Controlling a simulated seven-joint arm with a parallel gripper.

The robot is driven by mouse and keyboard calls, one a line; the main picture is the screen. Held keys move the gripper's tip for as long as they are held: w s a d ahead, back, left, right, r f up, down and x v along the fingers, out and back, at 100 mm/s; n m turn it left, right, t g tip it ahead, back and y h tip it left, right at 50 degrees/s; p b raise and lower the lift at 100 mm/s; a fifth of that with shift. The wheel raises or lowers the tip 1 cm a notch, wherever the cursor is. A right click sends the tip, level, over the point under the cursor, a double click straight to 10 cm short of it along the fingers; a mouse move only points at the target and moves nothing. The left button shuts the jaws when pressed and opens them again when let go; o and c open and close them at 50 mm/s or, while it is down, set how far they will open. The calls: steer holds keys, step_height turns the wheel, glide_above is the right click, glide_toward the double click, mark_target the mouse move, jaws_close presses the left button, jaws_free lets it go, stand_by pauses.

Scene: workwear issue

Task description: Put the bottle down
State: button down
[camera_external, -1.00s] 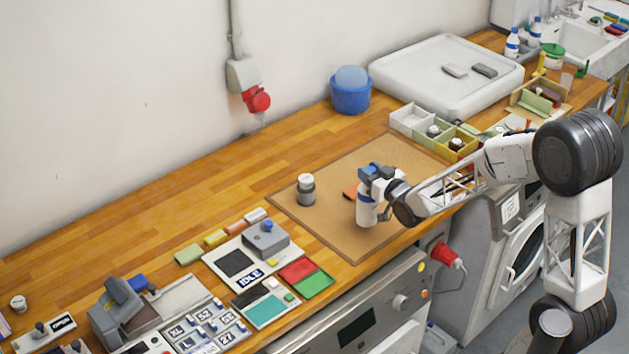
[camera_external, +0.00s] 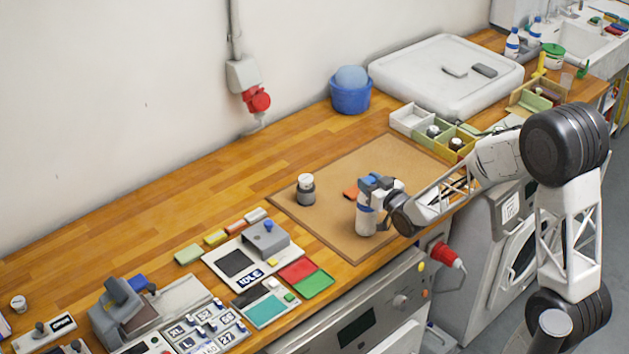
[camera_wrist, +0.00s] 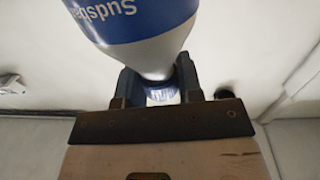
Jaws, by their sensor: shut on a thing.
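The bottle (camera_external: 366,219) is white with a blue label. In the external view it is upright at the front part of the brown mat (camera_external: 345,165); I cannot tell whether its base touches the mat. My gripper (camera_external: 372,190) is shut on the upper part of the bottle and partly hides it. In the wrist view the bottle (camera_wrist: 150,30) fills the top middle, its label partly reading "Suds". My gripper (camera_wrist: 160,88) has a dark finger on each side of its narrow end.
An orange piece (camera_external: 351,192) lies behind the bottle. A compartment box (camera_external: 433,130) is at the back right. Panels and switches crowd the left; bare mat lies between jar and bottle.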

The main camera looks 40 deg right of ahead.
steer(key=shift+f, duration=0.15)
steer(key=c, duration=0.8)
jaws_free()
steer(key=shift+s, duration=0.1)
steer(key=shift+s, duration=0.2)
steer(key=shift+s+a, duration=0.15)
steer(key=shift+s, duration=1.75)
steer(key=shift+s+a, duration=0.15)
steer(key=shift+s, duration=1.75)
steer(key=shift+s+a, duration=0.15)
steer(key=shift+s, duration=1.75)
steer(key=shift+a+r, duration=0.15)
steer(key=shift+r, duration=0.05)
